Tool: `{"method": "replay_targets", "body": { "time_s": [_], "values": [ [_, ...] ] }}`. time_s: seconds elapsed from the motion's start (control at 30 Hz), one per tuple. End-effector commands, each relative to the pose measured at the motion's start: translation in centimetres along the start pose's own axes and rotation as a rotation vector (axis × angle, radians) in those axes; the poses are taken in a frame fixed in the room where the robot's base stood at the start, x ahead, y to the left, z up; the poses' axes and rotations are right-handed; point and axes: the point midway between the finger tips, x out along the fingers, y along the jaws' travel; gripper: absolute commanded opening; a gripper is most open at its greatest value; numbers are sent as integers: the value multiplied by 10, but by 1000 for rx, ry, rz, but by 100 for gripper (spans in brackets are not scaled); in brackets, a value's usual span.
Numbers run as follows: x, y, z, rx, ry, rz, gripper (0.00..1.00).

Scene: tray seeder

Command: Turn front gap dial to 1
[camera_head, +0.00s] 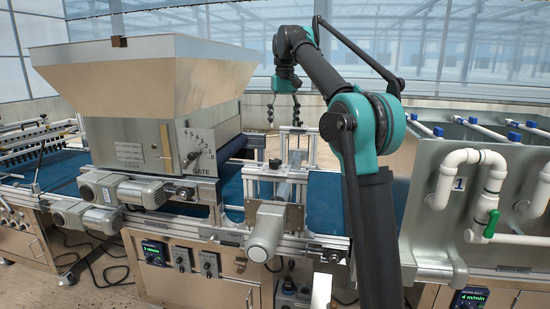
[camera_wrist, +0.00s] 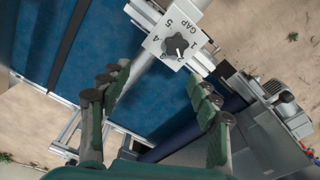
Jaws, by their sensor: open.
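In the wrist view, a dark gap dial (camera_wrist: 178,46) sits on a white plate (camera_wrist: 152,43) marked GAP with numbers around it. Its white pointer mark appears to face near the 2, away from the 1; the exact setting is hard to read. I cannot tell whether this is the front dial. My gripper (camera_wrist: 158,80) is open and empty, with its fingers spread below the dial in the picture and apart from it. In the head view my gripper (camera_head: 284,118) hangs fingers down above the machine. I cannot make out the gap dial clearly there.
A large hopper (camera_head: 145,80) with a GATE dial (camera_head: 193,158) stands left of my gripper. A blue belt (camera_head: 326,200) runs beneath; it also shows in the wrist view (camera_wrist: 150,100). Metal rails and a motor (camera_wrist: 280,102) lie close by. White pipes (camera_head: 470,175) stand at the right.

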Motion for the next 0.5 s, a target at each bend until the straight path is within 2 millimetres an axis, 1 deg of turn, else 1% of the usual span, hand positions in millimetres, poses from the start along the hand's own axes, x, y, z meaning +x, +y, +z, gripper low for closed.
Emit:
{"method": "replay_targets", "body": {
  "time_s": [0.03,0.1,0.2,0.37,0.5],
  "values": [
    [-11,-9,-4,-13,-12,0,62],
    [-23,-18,-5,-27,-27,-1,62],
    [-34,-26,-3,-39,-43,-1,62],
    [-40,-32,-1,-48,-54,-1,62],
    [-33,-32,-2,-49,-54,-1,62]
  ]
}}
